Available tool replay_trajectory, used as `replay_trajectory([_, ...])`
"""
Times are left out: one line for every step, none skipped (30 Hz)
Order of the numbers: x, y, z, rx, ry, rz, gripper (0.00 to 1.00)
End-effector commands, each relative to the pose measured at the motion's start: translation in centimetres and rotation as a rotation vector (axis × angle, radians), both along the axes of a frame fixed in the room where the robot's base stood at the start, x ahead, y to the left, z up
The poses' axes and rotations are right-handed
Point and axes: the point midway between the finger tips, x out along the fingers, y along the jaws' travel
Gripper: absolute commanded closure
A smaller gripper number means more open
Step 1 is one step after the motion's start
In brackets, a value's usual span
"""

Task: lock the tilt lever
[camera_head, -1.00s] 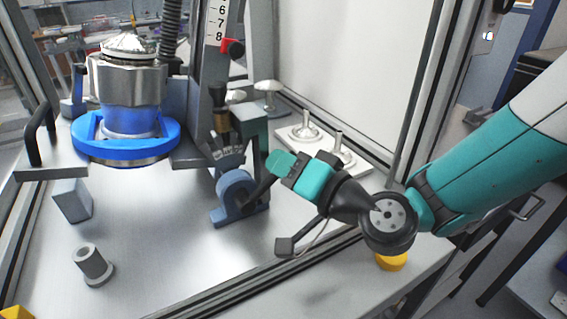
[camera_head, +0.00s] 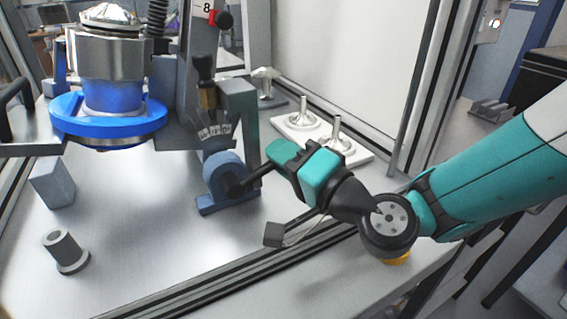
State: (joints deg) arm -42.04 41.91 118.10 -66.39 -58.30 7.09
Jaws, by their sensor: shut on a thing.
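The tilt lever (camera_head: 252,181) is a short black bar. It sticks out up and to the right from the hub of a blue round clamp housing (camera_head: 222,172) at the foot of the column. My gripper (camera_head: 276,160), teal and black, comes in from the right and is shut on the lever's outer end. Its jaws hide the lever's tip. A dark angle scale (camera_head: 214,134) with light marks sits just above the clamp housing.
A silver and blue machine head (camera_head: 108,78) with a blue ring hangs at left. A grey cylinder (camera_head: 65,250) and a grey block (camera_head: 52,183) stand on the metal table. A white plate with upright pins (camera_head: 365,153) lies behind my gripper. A frame rail crosses in front.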

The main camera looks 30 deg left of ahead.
Motion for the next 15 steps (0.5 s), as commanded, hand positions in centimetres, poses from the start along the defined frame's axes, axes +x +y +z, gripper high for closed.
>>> replay_trajectory([0.12,-0.07,-0.43,0.009,0.011,-0.003,1.0])
replay_trajectory([0.15,-0.08,-0.42,0.013,0.016,-0.003,1.0])
replay_trajectory([0.17,-0.1,-0.4,0.017,0.022,-0.003,1.0])
replay_trajectory([0.17,-0.11,-0.37,0.019,0.025,-0.002,1.0])
replay_trajectory([0.18,-0.12,-0.34,0.02,0.026,-0.003,1.0])
replay_trajectory([0.18,-0.13,-0.3,0.02,0.027,-0.003,1.0])
replay_trajectory([0.18,-0.13,-0.28,0.019,0.029,-0.003,1.0])
replay_trajectory([0.18,-0.14,-0.29,0.019,0.029,-0.003,1.0])
replay_trajectory([0.19,-0.14,-0.29,0.02,0.03,-0.003,1.0])
replay_trajectory([0.19,-0.15,-0.3,0.019,0.03,-0.003,1.0])
replay_trajectory([0.2,-0.15,-0.31,0.019,0.03,-0.003,1.0])
replay_trajectory([0.19,-0.16,-0.31,0.019,0.03,-0.003,1.0])
replay_trajectory([0.2,-0.16,-0.32,0.019,0.031,-0.003,0.76])
replay_trajectory([0.2,-0.16,-0.32,0.019,0.03,-0.003,0.69])
replay_trajectory([0.19,-0.16,-0.32,0.019,0.03,-0.002,0.6])
